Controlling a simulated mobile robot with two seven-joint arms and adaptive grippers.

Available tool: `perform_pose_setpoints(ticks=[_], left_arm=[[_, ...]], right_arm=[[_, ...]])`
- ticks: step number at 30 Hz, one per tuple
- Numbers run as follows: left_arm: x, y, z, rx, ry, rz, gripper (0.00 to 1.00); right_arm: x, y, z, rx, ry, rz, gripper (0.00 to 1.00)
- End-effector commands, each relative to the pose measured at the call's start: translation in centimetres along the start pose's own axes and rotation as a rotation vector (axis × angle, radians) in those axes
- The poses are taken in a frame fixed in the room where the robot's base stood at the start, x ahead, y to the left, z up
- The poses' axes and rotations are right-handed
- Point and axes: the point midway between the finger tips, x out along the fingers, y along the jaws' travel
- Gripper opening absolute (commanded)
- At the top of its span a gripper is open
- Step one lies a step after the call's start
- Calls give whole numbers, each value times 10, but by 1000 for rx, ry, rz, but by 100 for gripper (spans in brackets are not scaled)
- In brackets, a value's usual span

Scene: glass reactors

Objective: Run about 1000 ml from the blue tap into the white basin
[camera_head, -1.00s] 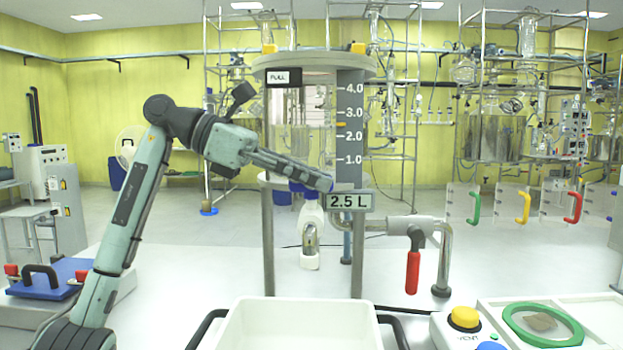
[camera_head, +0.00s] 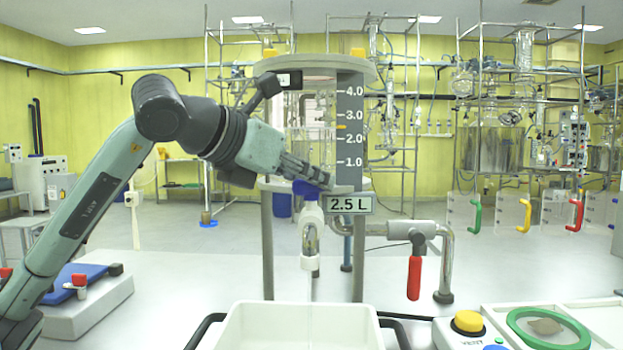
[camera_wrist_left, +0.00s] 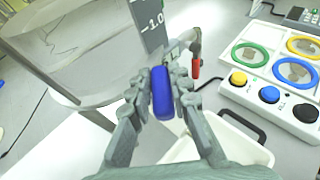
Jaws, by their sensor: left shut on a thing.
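The blue tap handle (camera_head: 306,190) sits on a white tap body (camera_head: 311,215) below a round clear vessel, whose grey scale (camera_head: 349,120) has an orange mark between 2.0 and 3.0. A sign (camera_head: 349,205) reads 2.5 L. My left gripper (camera_head: 318,181) is at the handle; in the left wrist view its fingers (camera_wrist_left: 163,88) are closed on both sides of the blue handle (camera_wrist_left: 162,93). A thin pale line, seemingly a stream, hangs below the spout towards the white basin (camera_head: 300,325). The basin's inside bottom is hidden. My right gripper is not in view.
A red-handled valve (camera_head: 414,277) on a metal pipe stands right of the tap. A panel with a yellow button (camera_head: 467,322) and a green ring (camera_head: 548,328) lies front right. A blue board (camera_head: 75,282) lies on the left.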

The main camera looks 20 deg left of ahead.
Motion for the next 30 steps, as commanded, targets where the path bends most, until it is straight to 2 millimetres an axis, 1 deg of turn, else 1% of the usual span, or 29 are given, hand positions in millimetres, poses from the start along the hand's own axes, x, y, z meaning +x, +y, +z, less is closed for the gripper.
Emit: perform_pose_setpoints(ticks=[7,13,21,30], left_arm=[[0,-2,0,-71,-1,173,0],[1,-1,-1,-114,0,269,0],[0,0,-1,-140,0,330,0],[0,0,-1,-144,1,339,0]], right_arm=[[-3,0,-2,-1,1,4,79],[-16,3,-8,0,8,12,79],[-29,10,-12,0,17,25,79],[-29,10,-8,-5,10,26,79]])
